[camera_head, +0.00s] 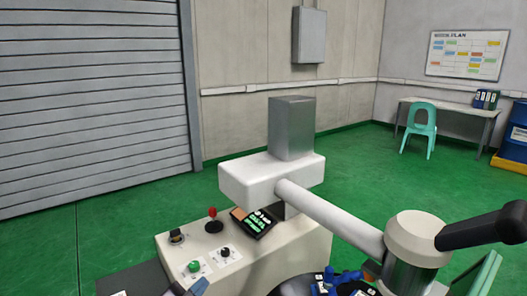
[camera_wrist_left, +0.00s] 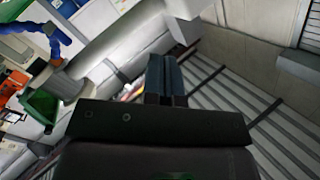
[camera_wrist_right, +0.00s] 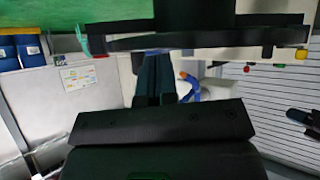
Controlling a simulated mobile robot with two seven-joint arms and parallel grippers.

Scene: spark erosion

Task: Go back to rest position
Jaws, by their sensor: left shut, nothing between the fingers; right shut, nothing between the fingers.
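My left gripper (camera_head: 198,287) just enters the bottom edge of the head view, in front of the control panel, with most of it cut off. In the left wrist view its two dark fingers (camera_wrist_left: 166,80) lie together, shut and empty. My right gripper is not clearly visible in the head view. In the right wrist view its fingers (camera_wrist_right: 155,78) are also together with nothing between them.
A cream machine console (camera_head: 290,250) with knobs, a red-topped lever (camera_head: 213,222) and a small display (camera_head: 254,222) stands close in front. A white machine arm (camera_head: 330,215) crosses above it. Green floor (camera_head: 130,225) is open behind, towards the shutter (camera_head: 90,100).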

